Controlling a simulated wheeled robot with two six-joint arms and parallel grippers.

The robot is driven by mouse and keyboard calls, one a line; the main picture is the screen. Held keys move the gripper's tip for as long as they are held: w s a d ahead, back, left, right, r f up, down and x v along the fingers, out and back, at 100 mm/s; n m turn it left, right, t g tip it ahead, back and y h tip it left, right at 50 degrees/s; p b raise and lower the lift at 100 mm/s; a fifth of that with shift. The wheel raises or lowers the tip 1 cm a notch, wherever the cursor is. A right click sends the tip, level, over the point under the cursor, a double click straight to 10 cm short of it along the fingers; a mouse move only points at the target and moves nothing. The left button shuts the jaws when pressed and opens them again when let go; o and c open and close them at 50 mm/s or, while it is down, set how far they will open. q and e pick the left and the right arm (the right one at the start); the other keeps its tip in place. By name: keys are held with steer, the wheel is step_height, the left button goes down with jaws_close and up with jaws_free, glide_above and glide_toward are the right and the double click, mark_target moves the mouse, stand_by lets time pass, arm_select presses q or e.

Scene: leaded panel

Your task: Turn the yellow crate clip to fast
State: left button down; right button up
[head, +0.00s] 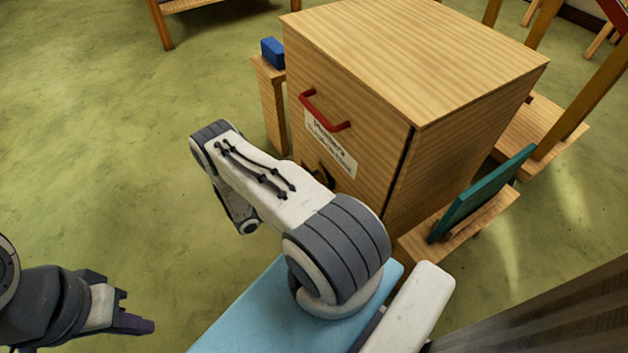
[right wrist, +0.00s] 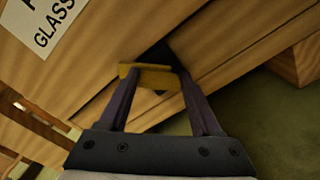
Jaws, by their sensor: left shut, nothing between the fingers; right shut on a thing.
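The wooden crate (head: 410,60) stands ahead, with a red handle (head: 324,112) and a white label (head: 330,146) on its front. The yellow clip (right wrist: 158,80) shows in the right wrist view as a short bar lying across between my fingers, near a dark seam of the crate. My right gripper (right wrist: 156,73) is shut on the clip. In the head view my right arm hides the clip and most of that gripper. My left gripper (head: 138,325) is shut and empty over the floor at the lower left, well away from the crate.
A blue block (head: 272,52) sits on a small wooden stand left of the crate. A teal panel (head: 484,192) leans on a low wooden stand at the right. Open green floor (head: 120,130) lies to the left.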

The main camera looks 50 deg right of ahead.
steer(key=m+p, duration=0.2)
steer(key=m, duration=0.2)
steer(key=shift+m, duration=0.3)
steer(key=shift+f+m+p, duration=0.15)
steer(key=shift+m+p, duration=0.8)
steer(key=shift+m, duration=1.25)
steer(key=o, duration=1.4)
steer(key=shift+a, duration=0.15)
steer(key=p+v, duration=0.1)
steer(key=v, duration=0.9)
steer(key=shift+a+p, duration=0.15)
steer(key=shift+p, duration=0.2)
